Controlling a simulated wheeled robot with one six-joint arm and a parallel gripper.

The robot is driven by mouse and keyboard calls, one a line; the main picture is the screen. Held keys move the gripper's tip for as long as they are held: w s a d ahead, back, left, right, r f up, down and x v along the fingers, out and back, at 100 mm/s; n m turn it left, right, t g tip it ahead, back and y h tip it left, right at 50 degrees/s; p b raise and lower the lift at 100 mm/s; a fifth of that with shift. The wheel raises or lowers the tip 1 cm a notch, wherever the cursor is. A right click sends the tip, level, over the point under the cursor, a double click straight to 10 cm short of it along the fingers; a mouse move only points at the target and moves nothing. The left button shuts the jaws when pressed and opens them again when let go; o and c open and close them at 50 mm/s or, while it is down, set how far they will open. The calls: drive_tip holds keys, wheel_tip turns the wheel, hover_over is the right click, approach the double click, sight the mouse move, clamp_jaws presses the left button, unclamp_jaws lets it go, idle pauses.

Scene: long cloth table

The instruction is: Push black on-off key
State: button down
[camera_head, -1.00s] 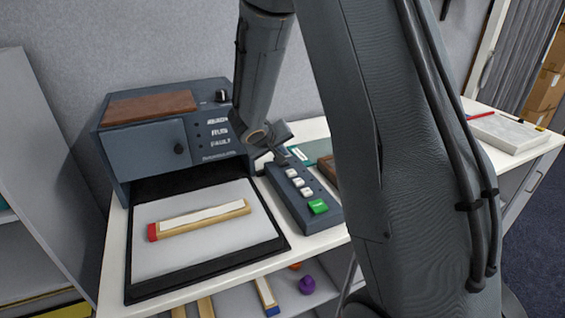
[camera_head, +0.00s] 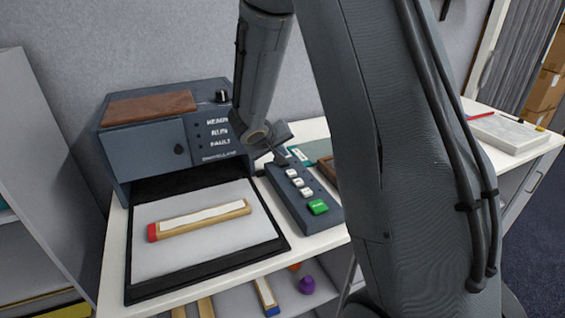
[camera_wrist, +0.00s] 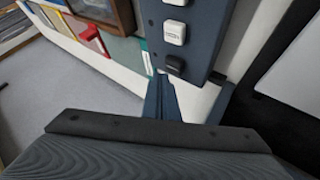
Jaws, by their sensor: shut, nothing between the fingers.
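The black key (camera_wrist: 174,65) sits at the end of a grey key panel (camera_head: 293,205), past the row of white keys (camera_head: 299,183). In the wrist view the panel (camera_wrist: 200,45) runs up from the black key, with a white key (camera_wrist: 174,32) above it. My gripper (camera_wrist: 161,82) is shut and empty, its tips just below and left of the black key in that view. I cannot tell whether they touch it. In the head view my gripper (camera_head: 281,158) is at the panel's far end and hides the black key.
A green key (camera_head: 318,207) is at the panel's near end. Left stands a grey machine (camera_head: 150,149) with a black-edged tray (camera_head: 205,262) holding a wooden bar (camera_head: 199,219). Coloured items, including a red one (camera_wrist: 94,36), lie beside the panel in the wrist view.

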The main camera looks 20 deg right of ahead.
drive_tip(key=shift+f+b, duration=0.85)
drive_tip(key=shift+b, duration=0.95)
idle(1.1)
drive_tip(key=shift+r, duration=0.85)
wheel_tip(320, 180, up, 6)
drive_tip(key=p, duration=0.2)
drive_tip(key=shift+p, duration=0.35)
idle(0.6)
